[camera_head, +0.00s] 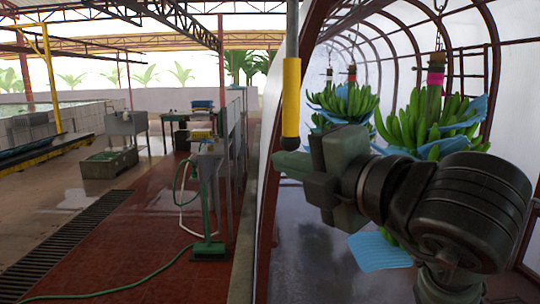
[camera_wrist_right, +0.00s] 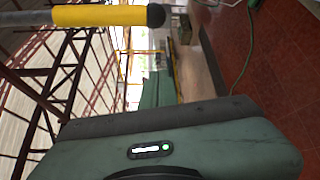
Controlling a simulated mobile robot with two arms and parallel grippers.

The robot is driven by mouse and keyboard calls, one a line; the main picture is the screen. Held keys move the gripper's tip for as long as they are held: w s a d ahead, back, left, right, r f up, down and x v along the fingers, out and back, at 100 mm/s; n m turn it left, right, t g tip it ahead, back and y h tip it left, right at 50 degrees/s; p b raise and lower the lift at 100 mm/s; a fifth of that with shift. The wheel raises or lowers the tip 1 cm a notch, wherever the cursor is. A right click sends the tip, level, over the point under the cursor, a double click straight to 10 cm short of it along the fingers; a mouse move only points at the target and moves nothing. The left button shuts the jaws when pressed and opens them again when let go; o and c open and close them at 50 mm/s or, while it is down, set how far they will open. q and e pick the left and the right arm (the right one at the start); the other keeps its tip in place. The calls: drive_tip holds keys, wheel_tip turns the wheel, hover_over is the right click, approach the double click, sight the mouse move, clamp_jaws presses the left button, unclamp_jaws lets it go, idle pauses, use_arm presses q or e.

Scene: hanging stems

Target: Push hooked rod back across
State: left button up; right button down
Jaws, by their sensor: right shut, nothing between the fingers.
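The rod hangs upright in the head view, with a grey shaft, a yellow sleeve (camera_head: 291,95) and a dark cap at its lower end. No hook shows; its top runs out of the picture. In the right wrist view the yellow sleeve (camera_wrist_right: 100,16) lies across the top, its dark round cap toward the middle. My right gripper (camera_head: 290,163) is shut and empty, its green fingertips just under the rod's lower end in the head view. I cannot tell whether they touch it. The fingers also show in the right wrist view (camera_wrist_right: 158,88). My left gripper is not in view.
Green banana bunches (camera_head: 430,125) with blue sheets hang on chains at the right, behind my right arm. A blue sheet (camera_head: 378,251) shows below it. A red-brown post and white curtain stand beside the rod. Sinks, a green hose (camera_head: 110,290) and a floor grate (camera_head: 65,240) are at left.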

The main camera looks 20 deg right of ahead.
drive_tip(key=shift+s+d+r+m, duration=0.1)
drive_tip(key=shift+d+r+m, duration=0.15)
drive_tip(key=shift+d, duration=0.2)
drive_tip(key=w+d+p, duration=0.1)
drive_tip(key=w+p, duration=0.8)
drive_tip(key=shift+d, duration=0.2)
drive_tip(key=shift+w+a, duration=0.1)
drive_tip(key=shift+w, duration=0.05)
